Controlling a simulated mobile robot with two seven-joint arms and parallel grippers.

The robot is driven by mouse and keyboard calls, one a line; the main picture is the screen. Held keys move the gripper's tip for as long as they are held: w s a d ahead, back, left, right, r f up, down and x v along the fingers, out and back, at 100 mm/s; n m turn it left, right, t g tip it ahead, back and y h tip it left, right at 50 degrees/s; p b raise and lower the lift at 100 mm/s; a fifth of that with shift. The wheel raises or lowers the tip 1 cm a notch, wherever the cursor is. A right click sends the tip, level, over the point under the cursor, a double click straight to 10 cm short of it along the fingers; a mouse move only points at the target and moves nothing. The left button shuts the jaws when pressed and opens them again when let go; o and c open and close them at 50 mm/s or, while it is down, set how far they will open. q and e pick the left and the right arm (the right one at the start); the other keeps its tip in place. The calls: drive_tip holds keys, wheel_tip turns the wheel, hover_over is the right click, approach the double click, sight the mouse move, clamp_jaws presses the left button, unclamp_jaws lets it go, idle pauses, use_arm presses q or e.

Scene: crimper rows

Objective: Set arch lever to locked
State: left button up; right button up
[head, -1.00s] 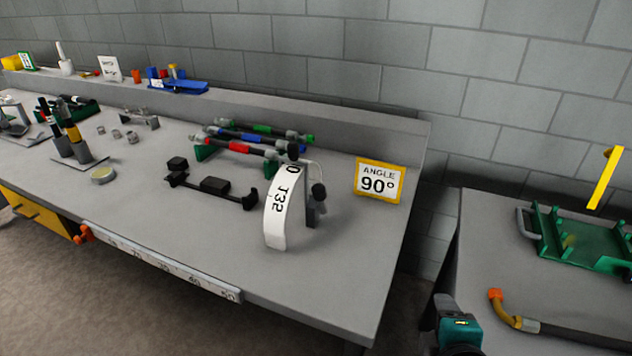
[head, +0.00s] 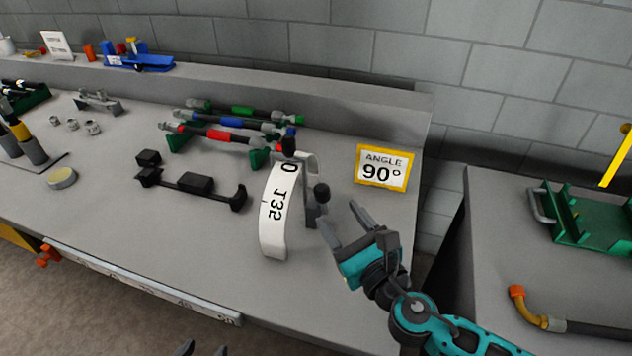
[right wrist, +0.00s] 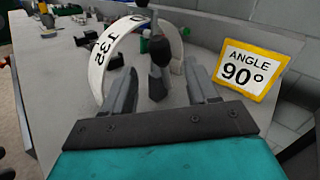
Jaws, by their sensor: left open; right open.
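The arch (head: 272,213) is a white curved band marked 0 and 135, standing on the grey bench; it also shows in the right wrist view (right wrist: 100,62). Beside it is a grey upright with a dark round knob (head: 321,192). A second dark knob (head: 289,147) shows behind the band's top. My right gripper (head: 340,216) is open, just right of the knobbed upright and apart from it. In the right wrist view a dark lever part (right wrist: 157,82) appears between the open fingers. Only the fingertips of my left gripper (head: 205,350) show at the bottom edge, open and empty.
A yellow-framed "ANGLE 90°" sign (head: 383,168) stands behind my right gripper. A black fixture (head: 195,184) and a rack of coloured-banded tools (head: 230,135) lie left of the arch. A second table (head: 490,240) holds a green tray (head: 600,222) and bent pipe (head: 520,305).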

sight(324, 201)
drive_tip(key=x, duration=1)
clamp_jaws()
idle(0.4)
